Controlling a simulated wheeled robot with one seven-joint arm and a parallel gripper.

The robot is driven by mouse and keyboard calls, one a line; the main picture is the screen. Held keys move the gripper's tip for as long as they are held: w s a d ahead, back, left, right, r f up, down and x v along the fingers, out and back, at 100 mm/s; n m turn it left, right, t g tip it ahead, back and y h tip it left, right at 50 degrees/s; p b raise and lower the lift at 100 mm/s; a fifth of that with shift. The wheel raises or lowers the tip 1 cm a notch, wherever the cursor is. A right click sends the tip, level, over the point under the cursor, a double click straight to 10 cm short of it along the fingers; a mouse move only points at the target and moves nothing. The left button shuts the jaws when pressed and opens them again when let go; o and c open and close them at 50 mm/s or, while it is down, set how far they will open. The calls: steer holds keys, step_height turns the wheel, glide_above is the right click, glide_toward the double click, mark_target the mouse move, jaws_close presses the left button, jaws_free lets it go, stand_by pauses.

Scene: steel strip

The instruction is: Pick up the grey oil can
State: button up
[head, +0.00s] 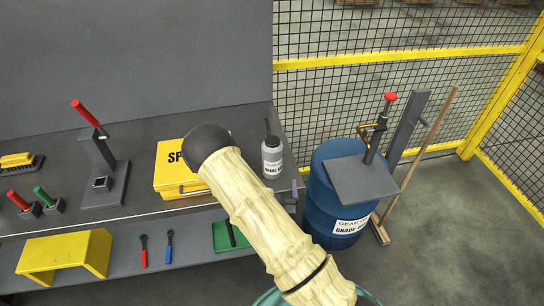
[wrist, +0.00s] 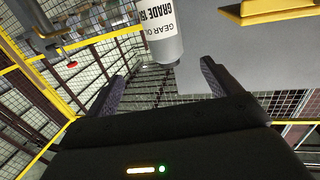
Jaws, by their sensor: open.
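The grey oil can (head: 272,160) stands upright near the right end of the grey bench in the head view, with a thin dark spout and a white label. It shows upside down at the top of the wrist view (wrist: 163,38), where the label reads "GEAR OIL". My gripper (wrist: 163,70) is open and empty in the wrist view. The can lies ahead of the gap between its fingers, and I see no contact. In the head view my pale arm covers part of the bench left of the can, and the gripper is not clearly visible.
A yellow case (head: 178,180) sits left of the can, partly behind my arm. A blue drum (head: 335,215) with a grey plate and red-knobbed tool stands right of the bench. A grey press with a red handle (head: 86,113) stands further left. Yellow-framed mesh fencing (head: 400,53) is behind.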

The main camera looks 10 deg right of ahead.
steer(key=shift+s+a+r+n+t+y, duration=0.2)
steer(key=shift+n+t+y, duration=0.1)
steer(key=shift+f, duration=0.1)
steer(key=b, duration=0.9)
glide_toward(273, 157)
steer(key=w, duration=0.3)
steer(key=w+b, duration=0.1)
steer(key=d+b, duration=0.1)
steer(key=b, duration=0.1)
steer(key=shift+w+f, duration=0.35)
steer(key=shift+w, duration=0.05)
steer(key=w, duration=0.1)
steer(key=w+p, duration=0.1)
steer(key=w, duration=0.2)
steer(key=shift+w+d+r, duration=0.15)
steer(key=shift+d+r, duration=0.1)
steer(key=shift+d, duration=0.15)
steer(key=shift+w, duration=0.35)
